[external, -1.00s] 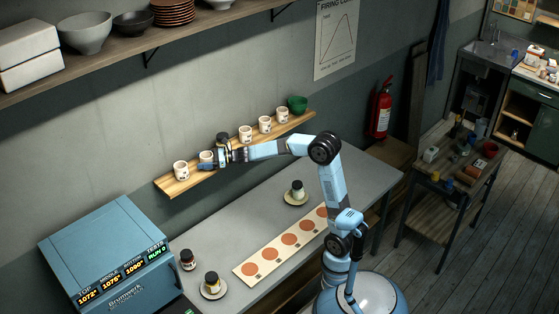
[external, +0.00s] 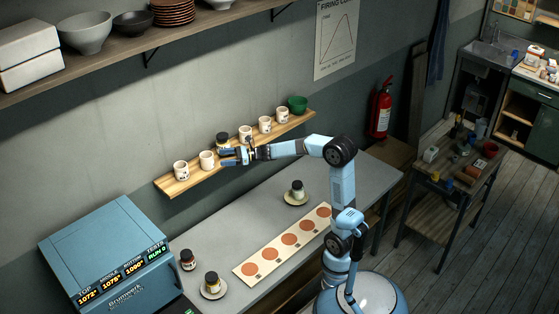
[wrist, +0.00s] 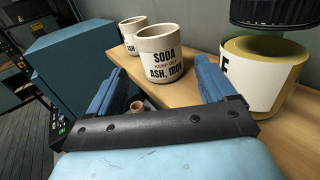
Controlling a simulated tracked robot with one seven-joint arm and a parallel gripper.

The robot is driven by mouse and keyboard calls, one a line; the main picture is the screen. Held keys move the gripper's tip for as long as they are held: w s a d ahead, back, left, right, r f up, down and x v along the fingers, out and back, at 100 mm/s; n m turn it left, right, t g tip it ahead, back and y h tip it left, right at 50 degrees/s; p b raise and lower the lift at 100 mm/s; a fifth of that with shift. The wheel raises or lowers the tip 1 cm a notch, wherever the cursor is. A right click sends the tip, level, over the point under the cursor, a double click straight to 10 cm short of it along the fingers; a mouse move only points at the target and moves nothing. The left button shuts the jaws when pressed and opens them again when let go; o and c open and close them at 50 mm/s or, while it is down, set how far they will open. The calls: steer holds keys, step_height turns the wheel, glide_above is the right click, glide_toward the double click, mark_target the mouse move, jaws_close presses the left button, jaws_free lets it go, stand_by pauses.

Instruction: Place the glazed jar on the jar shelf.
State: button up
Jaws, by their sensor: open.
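The glazed jar (external: 223,138), with a dark lid and a yellowish body, stands upright on the wooden jar shelf (external: 170,187) between two white cups. In the wrist view the jar (wrist: 292,88) is close at the right, cut by the frame edge, its label only partly showing. My gripper (external: 232,155) is open and empty, just in front of the shelf near the jar. In the wrist view its two blue fingers (wrist: 160,88) are spread apart, with the jar outside them, to the right.
Several white labelled cups, including a soda ash cup (wrist: 158,52), and a green bowl (external: 298,103) stand along the shelf. Below, the grey table (external: 240,215) holds a strip with round tiles (external: 290,239), other lidded jars (external: 211,282) and a blue kiln (external: 105,250).

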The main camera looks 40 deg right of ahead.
steer(key=s+d+f+n+g+h, duration=0.25)
steer(key=s+n, duration=0.45)
steer(key=s, duration=0.4)
steer(key=s+d+f+n+g+h, duration=0.2)
steer(key=s+f+n+g+h, duration=0.15)
steer(key=s+n, duration=0.6)
steer(key=s+d+f+n+h, duration=0.2)
steer(key=s+d+n+h, duration=0.2)
steer(key=s+d, duration=0.3)
steer(key=s+d+f+n+t+h, duration=0.1)
steer(key=s+d+f+n+h, duration=0.2)
steer(key=s+d, duration=0.4)
steer(key=shift+s+d+f+n+h, duration=0.15)
steer(key=shift+s+d+n+h, duration=0.1)
steer(key=shift+d+n+h, duration=0.6)
